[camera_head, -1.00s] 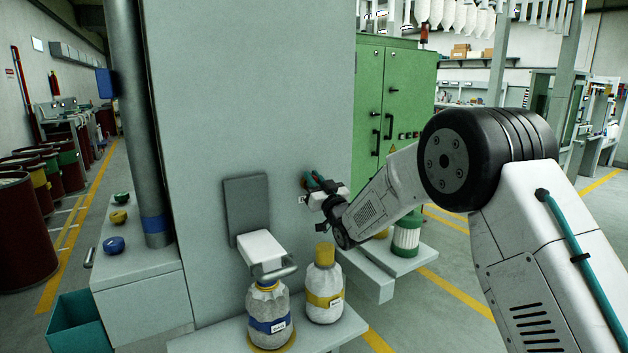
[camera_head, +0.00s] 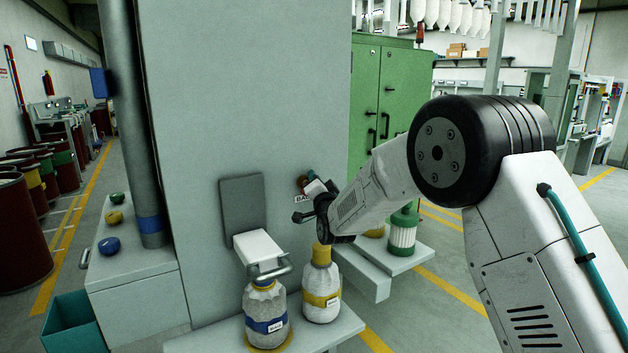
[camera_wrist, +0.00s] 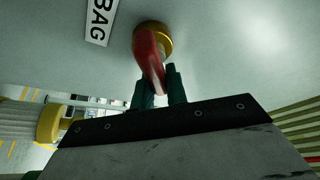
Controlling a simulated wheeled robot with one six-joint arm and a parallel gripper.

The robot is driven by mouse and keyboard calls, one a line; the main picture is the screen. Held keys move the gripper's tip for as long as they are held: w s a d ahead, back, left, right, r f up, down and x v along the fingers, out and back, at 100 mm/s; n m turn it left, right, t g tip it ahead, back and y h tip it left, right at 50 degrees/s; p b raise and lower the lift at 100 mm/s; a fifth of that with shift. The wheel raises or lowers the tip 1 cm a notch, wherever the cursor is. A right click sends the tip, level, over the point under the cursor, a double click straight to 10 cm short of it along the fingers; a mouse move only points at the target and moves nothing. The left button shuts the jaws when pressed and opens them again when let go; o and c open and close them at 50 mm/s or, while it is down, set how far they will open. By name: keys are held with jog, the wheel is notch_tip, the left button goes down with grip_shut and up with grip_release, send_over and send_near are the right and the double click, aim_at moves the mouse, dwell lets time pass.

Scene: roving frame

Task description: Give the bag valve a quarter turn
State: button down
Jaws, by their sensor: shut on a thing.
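The bag valve has a red lever (camera_wrist: 149,62) on a round brass hub (camera_wrist: 155,38) fixed to a grey wall, beside a white sign reading BAG (camera_wrist: 100,20), in the wrist view. The lever points down in that view, towards my gripper. My gripper (camera_wrist: 160,86) has its two dark green fingers around the lever's end and is shut on it. In the head view my gripper (camera_head: 313,188) is at the right side of the grey cabinet (camera_head: 250,110), and my wrist hides most of the valve.
Below stand a blue-banded bottle (camera_head: 266,318) under a metal spout and a yellow-banded bottle (camera_head: 321,288) on a ledge. My wrist is close above the yellow cap. A green-topped canister (camera_head: 402,232) stands further right, and a green cabinet (camera_head: 392,95) stands behind.

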jog(key=m, duration=0.1)
jog(key=m+h, duration=0.1)
jog(key=m, duration=0.1)
jog(key=m+g, duration=0.1)
jog(key=m, duration=0.1)
jog(key=shift+w+d+f+h, duration=0.15)
jog(key=shift+d+f+h, duration=0.1)
jog(key=shift+f+h, duration=0.15)
jog(key=shift+f+m+g+h, duration=0.25)
jog(key=shift+m+g, duration=0.1)
jog(key=shift+m, duration=0.7)
jog(key=shift+f+m+g+h, duration=0.15)
jog(key=shift+m+g+h, duration=0.15)
jog(key=shift+m, duration=0.75)
jog(key=shift+d, duration=0.1)
jog(key=c, duration=1.4)
grip_release()
jog(key=shift+w+f, duration=0.1)
jog(key=s+d, duration=0.1)
jog(key=s, duration=0.6)
jog(key=shift+s+d, duration=0.25)
jog(key=shift+s, duration=0.1)
